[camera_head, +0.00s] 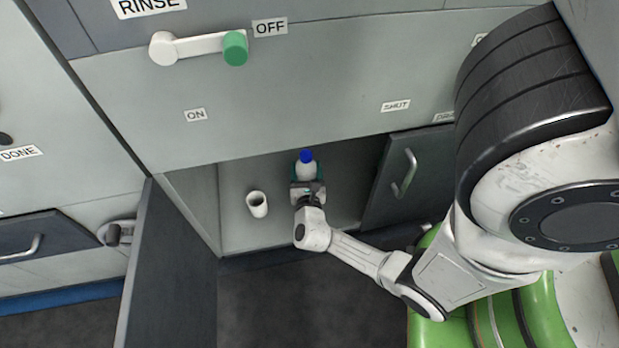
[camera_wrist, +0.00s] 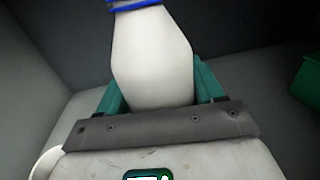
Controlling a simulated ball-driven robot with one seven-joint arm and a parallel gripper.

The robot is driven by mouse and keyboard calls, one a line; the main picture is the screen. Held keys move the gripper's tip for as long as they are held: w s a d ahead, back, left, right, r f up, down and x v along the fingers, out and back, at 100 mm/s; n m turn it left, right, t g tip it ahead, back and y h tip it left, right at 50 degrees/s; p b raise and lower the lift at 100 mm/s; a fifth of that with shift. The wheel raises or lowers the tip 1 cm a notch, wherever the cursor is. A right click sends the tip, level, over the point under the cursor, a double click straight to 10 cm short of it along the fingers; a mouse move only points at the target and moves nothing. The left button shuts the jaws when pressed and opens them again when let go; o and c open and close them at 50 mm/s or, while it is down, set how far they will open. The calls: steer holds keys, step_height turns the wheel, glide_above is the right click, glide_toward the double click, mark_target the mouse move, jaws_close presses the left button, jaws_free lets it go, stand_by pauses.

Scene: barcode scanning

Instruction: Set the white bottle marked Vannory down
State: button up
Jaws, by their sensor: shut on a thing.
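The white bottle (camera_head: 306,171) with a blue cap stands roughly upright inside the open cabinet in the head view. In the wrist view the white bottle (camera_wrist: 152,62) fills the upper middle, with blue at its neck. My gripper (camera_head: 307,182) reaches into the cabinet and is shut on the bottle. In the wrist view my gripper (camera_wrist: 155,90) has a green finger on each side of the bottle's body. The marking on the bottle does not show. The bottle's base is hidden, so I cannot tell if it touches the cabinet floor (camera_head: 275,232).
A white cup (camera_head: 257,204) stands on the cabinet floor left of my gripper. The cabinet doors are open at left (camera_head: 170,265) and right (camera_head: 402,178). A green thing (camera_wrist: 307,80) shows at the right edge of the wrist view. Cabinet floor in front of the cup is clear.

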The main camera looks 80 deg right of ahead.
steer(key=shift+f+b, duration=1.1)
steer(key=shift+f, duration=0.75)
steer(key=shift+f, duration=0.1)
steer(key=shift+f, duration=0.25)
steer(key=o, duration=1.2)
steer(key=shift+r, duration=0.1)
